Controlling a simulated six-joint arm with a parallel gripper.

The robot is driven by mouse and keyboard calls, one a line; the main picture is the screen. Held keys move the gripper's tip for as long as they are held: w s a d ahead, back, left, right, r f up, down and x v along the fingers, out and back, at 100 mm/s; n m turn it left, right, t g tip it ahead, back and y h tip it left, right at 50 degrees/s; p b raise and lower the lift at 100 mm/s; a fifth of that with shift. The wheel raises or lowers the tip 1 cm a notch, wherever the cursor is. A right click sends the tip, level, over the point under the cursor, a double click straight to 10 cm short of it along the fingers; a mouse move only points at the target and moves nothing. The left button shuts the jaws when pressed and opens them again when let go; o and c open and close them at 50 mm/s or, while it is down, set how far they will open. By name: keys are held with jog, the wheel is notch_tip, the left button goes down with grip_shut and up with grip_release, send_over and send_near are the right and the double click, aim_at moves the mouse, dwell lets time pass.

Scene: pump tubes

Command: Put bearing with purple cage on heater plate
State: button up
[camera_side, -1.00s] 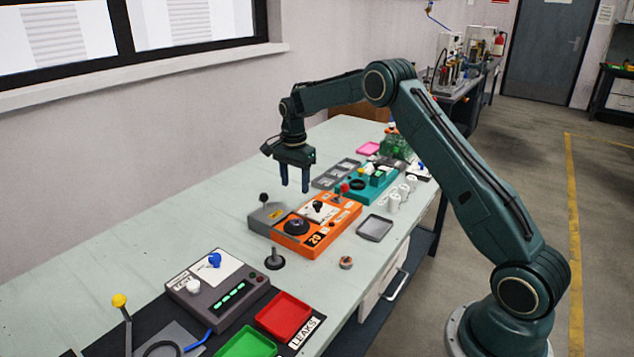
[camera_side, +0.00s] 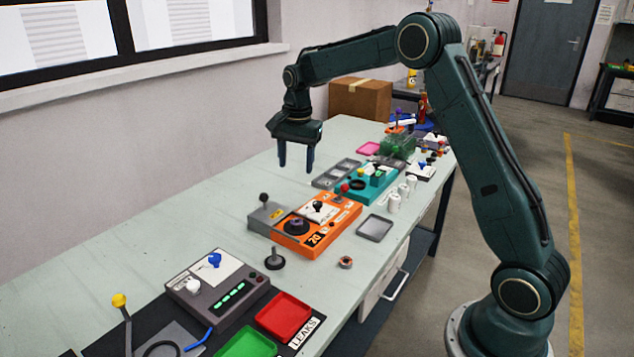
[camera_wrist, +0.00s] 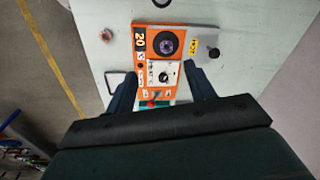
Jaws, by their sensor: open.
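The bearing with purple cage (camera_wrist: 166,43) shows in the wrist view as a dark ring with a purple band. It lies on the round dark heater plate (camera_wrist: 158,52) of the orange unit. In the side view the bearing (camera_side: 296,226) looks like a low dark ring on the orange heater unit (camera_side: 318,240); its purple is hard to see there. My gripper (camera_side: 297,168) is open and empty, pointing down high above the bench, above and behind the orange unit. In the wrist view my two fingers (camera_wrist: 161,92) stand apart with the unit's knob and panel between them.
A copper-toned bearing (camera_side: 346,262) and a dark post on a round base (camera_side: 275,259) stand in front of the orange unit. A grey tray (camera_side: 375,228) lies to its right. A grey block with a black-knobbed lever (camera_side: 264,212) adjoins its left.

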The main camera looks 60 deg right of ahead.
jog(key=s+a+r+n+t, duration=0.1)
jog(key=s+a+r+n, duration=0.3)
jog(key=s+r, duration=0.3)
jog(key=s+a+r+n+t, duration=0.1)
jog(key=s+a+r+n, duration=0.3)
jog(key=s, duration=0.5)
jog(key=s+a+f+n+t, duration=0.1)
jog(key=s+a+n, duration=0.1)
jog(key=s, duration=0.7)
jog(key=s+a+f+n+t, duration=0.1)
jog(key=s+a+n, duration=0.2)
jog(key=s, duration=0.6)
jog(key=shift+s+a+n+t, duration=0.15)
jog(key=shift+s+n+t, duration=0.2)
jog(key=shift+n, duration=0.55)
jog(key=shift+r, duration=0.1)
jog(key=shift+c, duration=0.3)
